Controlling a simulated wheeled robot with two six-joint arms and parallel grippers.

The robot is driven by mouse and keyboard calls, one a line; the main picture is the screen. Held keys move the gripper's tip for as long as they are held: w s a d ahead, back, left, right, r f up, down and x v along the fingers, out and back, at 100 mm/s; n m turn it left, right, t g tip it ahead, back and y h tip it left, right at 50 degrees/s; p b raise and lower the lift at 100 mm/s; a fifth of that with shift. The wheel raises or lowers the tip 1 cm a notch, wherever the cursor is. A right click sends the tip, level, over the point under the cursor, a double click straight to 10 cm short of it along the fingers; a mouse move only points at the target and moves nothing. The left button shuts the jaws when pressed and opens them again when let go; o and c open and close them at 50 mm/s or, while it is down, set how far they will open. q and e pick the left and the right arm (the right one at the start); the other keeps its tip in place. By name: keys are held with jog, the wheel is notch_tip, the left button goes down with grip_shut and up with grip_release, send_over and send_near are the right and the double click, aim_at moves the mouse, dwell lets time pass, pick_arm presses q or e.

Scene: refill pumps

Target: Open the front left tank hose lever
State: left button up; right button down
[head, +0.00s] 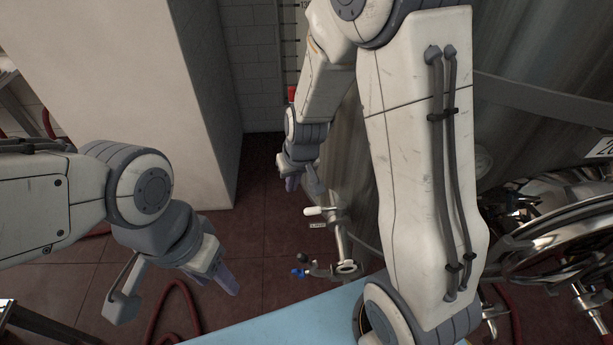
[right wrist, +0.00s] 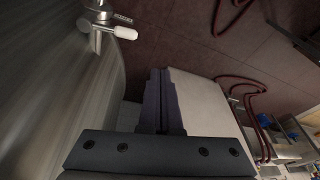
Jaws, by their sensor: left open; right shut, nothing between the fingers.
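A lever with a white handle (head: 320,210) sits on a metal pipe fitting (head: 341,240) beside the tank (head: 350,170). The handle points left, across the pipe, with a small label below it. In the right wrist view the white handle (right wrist: 124,33) is at the upper left, apart from the fingers. My right gripper (head: 292,184) is just above and left of the handle, shut and empty; its dark fingers (right wrist: 160,100) are together in the right wrist view. My left gripper (head: 230,284) is open, lower left, away from the lever.
A blue-handled valve (head: 299,272) lies below the lever. A white pillar (head: 150,90) stands behind on the left. Red hoses (head: 175,310) lie on the tiled floor. A light blue surface (head: 290,325) is at the front; a metal wheel (head: 560,240) is at right.

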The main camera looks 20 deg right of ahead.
jog(key=w+d+m+p, duration=0.1)
jog(key=w+d, duration=0.1)
jog(key=d, duration=0.2)
jog(key=m+h, duration=0.1)
send_over(323, 209)
jog(key=w+a, duration=0.2)
jog(key=w, duration=0.2)
notch_tip(323, 209, down, 7)
pick_arm(q)
notch_tip(323, 209, up, 4)
jog(key=shift+s+f+p, duration=0.1)
jog(key=shift+p, duration=0.6)
pick_arm(e)
notch_tip(323, 209, down, 10)
jog(key=s, duration=0.1)
jog(key=shift+a+t+h, duration=0.25)
jog(key=shift+t+h, duration=0.05)
jog(key=shift+t, duration=0.1)
